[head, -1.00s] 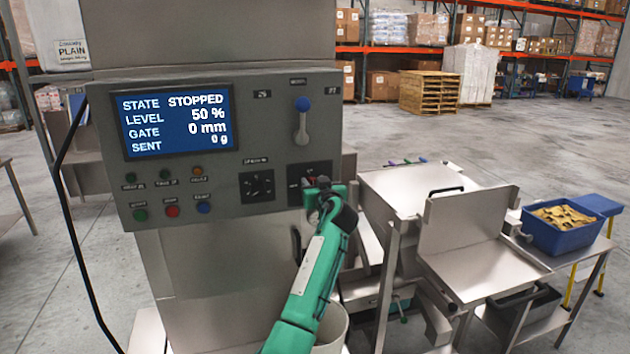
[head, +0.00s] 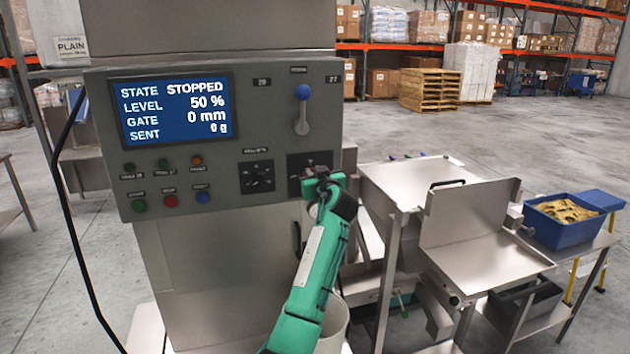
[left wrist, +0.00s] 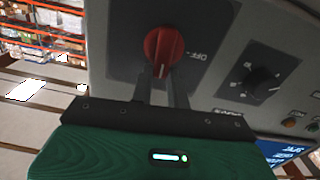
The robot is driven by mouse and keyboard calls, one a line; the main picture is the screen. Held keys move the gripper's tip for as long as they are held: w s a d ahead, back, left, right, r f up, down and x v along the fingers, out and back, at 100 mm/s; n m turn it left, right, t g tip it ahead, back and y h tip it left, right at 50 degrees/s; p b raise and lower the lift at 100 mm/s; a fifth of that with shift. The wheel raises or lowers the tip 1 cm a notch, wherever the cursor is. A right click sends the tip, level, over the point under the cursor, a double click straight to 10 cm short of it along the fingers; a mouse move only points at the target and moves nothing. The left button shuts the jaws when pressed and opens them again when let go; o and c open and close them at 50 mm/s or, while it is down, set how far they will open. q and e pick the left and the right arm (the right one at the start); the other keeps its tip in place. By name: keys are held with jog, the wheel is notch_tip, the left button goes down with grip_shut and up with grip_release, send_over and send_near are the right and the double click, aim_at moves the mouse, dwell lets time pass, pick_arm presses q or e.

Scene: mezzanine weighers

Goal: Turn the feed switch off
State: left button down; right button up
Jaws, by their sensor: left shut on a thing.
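The feed switch is a red rotary knob (left wrist: 163,50) on a dark square plate (left wrist: 125,45), with a word reading OFF beside it in the left wrist view. A white mark on the knob points down toward my gripper, not at OFF. My left gripper (left wrist: 161,80) is shut on the knob, one finger on each side. In the head view my left gripper (head: 319,187) covers most of the knob at the panel's lower right. The screen (head: 173,107) reads STATE STOPPED, LEVEL 50 %, GATE 0 mm, SENT 0 g. My right gripper is not in view.
A black dial (head: 257,177) sits left of the switch, and a blue-tipped lever (head: 302,110) above it. Several coloured buttons (head: 171,200) are at the panel's lower left. A steel weigher (head: 480,235) and a blue bin (head: 562,221) stand to the right.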

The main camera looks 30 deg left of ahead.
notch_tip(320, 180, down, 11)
jog(key=b, duration=1)
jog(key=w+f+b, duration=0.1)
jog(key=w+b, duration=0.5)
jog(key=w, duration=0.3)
pick_arm(q)
jog(key=shift+s+a+f+n+b, duration=0.3)
jog(key=shift+f+n+b, duration=0.25)
jog(key=shift+n, duration=2.3)
jog(key=shift+s+a+f+n+b, duration=0.15)
jog(key=shift+s+f+n+b, duration=0.45)
jog(key=shift+n, duration=2.2)
jog(key=shift+w+a+f+n+b, duration=0.2)
jog(key=shift+n+b, duration=0.65)
jog(key=shift+n, duration=2)
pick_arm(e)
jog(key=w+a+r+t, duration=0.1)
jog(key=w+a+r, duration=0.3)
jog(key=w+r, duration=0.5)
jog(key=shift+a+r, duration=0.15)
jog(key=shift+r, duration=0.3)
pick_arm(q)
jog(key=shift+s, duration=0.15)
jog(key=c, duration=1.4)
grip_release()
jog(key=shift+o, duration=0.2)
jog(key=shift+a, duration=0.1)
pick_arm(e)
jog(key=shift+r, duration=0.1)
